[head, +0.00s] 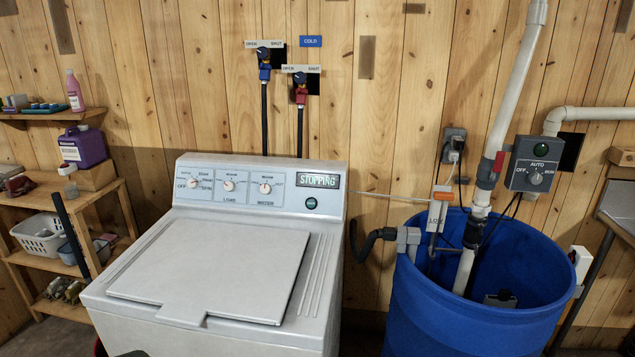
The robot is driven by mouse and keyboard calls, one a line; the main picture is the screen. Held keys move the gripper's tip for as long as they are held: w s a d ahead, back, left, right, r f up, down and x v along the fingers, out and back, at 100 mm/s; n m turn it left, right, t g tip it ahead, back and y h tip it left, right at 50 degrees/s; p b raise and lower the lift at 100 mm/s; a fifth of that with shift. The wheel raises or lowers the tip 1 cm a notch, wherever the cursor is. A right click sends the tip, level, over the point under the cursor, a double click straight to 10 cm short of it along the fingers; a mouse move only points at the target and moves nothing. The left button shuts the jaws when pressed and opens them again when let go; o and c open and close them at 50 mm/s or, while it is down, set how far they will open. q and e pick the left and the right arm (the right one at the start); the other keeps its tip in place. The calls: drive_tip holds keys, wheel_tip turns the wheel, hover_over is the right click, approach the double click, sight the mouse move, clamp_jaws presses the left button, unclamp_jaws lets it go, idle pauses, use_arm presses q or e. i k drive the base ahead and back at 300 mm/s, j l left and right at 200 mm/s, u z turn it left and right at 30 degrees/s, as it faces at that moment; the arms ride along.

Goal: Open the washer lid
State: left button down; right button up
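The white washer (225,340) stands left of centre against the plank wall. Its lid (215,268) is shut and lies flat on the top, with a handle tab (184,314) at its front edge. A round dark green button or lamp (311,203) sits below the display. Neither of my grippers can be made out. A small dark shape (130,353) shows at the bottom edge, too cut off to identify.
A blue tub (480,325) with pipes and a drain hose (375,238) stands close on the washer's right. A wooden shelf (45,190) with bottles and baskets is at left, with a dark upright bar (70,232) in front. The space above the lid is clear.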

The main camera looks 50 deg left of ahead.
sight(194, 270)
drive_tip(key=u, duration=2.2)
drive_tip(key=i+l+z, duration=0.1)
drive_tip(key=z, duration=0.2)
